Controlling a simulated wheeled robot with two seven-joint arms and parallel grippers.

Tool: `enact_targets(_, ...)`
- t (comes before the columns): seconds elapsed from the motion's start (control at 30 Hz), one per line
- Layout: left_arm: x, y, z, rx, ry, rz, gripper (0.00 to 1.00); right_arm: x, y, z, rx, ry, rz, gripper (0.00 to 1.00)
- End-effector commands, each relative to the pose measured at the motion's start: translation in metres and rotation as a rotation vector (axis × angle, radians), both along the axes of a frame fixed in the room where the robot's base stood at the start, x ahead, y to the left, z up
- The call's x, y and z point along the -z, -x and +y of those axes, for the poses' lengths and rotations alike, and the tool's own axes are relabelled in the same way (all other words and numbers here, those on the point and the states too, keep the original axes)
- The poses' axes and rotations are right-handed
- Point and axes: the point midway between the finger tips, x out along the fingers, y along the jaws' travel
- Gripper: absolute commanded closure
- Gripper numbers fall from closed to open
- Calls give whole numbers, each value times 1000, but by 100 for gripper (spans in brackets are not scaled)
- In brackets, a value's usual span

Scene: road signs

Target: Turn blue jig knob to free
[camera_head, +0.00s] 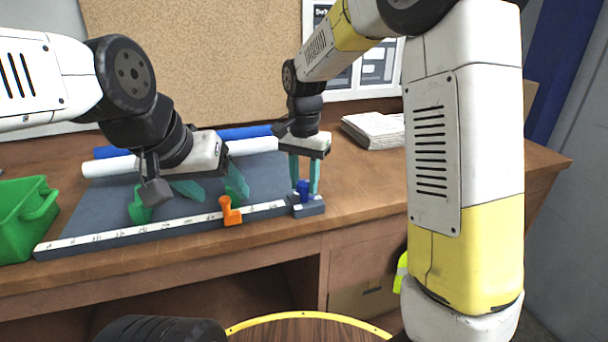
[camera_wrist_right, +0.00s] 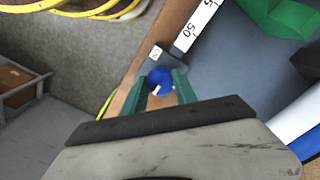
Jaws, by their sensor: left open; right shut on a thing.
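The blue jig knob (camera_head: 303,187) stands on a small dark block (camera_head: 309,208) at the right end of the white ruled strip (camera_head: 165,228). My right gripper (camera_head: 304,180) points down over it with its teal fingers shut on the knob. In the right wrist view the blue knob (camera_wrist_right: 160,78) sits between the two teal fingertips, and a small white mark shows on it. My left gripper (camera_head: 190,197) is open and empty above the dark mat, left of the knob. An orange clamp (camera_head: 231,212) sits on the strip between the two grippers.
A green bin (camera_head: 25,215) stands at the left end of the bench. Rolled white and blue tubes (camera_head: 110,165) lie at the back of the dark mat (camera_head: 85,208). A paper stack (camera_head: 375,130) lies at back right. Bare bench (camera_head: 365,180) shows right of the block.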

Motion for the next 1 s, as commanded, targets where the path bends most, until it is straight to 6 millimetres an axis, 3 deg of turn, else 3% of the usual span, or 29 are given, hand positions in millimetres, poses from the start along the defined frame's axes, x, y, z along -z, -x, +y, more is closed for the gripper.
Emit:
enact_targets(0.37, 0, 0, 0, 0, 0, 0, 36, -1, 0, 0, -195, -2, -1, 100)
enact_targets(1.0, 0, 0, 0, 0, 0, 0, 36, -1, 0, 0, -798, -2, -2, 100)
